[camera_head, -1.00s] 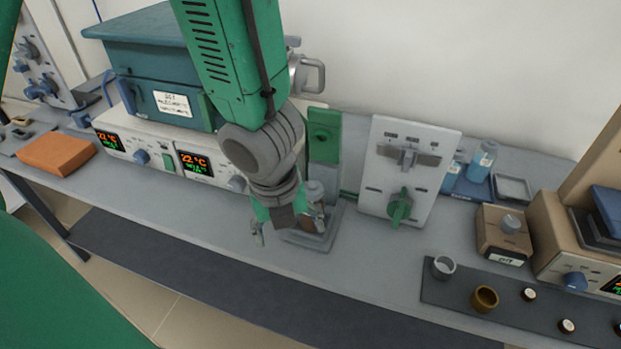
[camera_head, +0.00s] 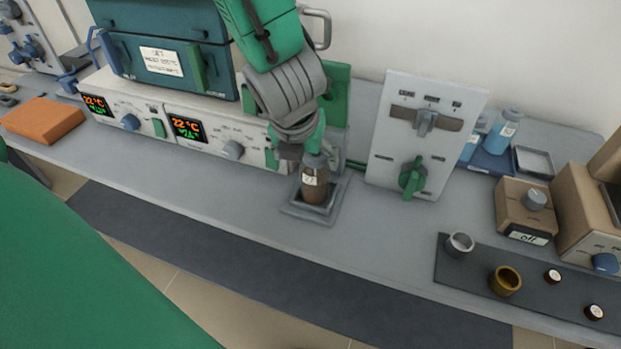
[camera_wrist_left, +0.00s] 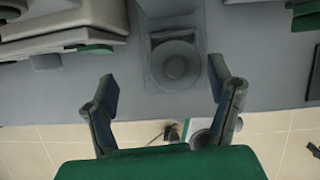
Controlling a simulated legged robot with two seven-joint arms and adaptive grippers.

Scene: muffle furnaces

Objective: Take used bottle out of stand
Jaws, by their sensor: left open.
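A brown bottle (camera_head: 315,184) with a pale label and a grey cap stands upright in a small square grey stand (camera_head: 322,217) on the bench. My left gripper (camera_head: 297,152) is open, close to the upper part of the bottle and partly behind it. In the left wrist view the round grey top of the bottle (camera_wrist_left: 175,66) shows between and beyond the two spread fingers, with no finger touching it there. My right gripper is in neither view.
A furnace base (camera_head: 215,135) with temperature displays stands left of the stand. A white control panel (camera_head: 424,135) with a green knob stands to the right. A dark mat (camera_head: 475,282) holds small cups. The bench front is clear.

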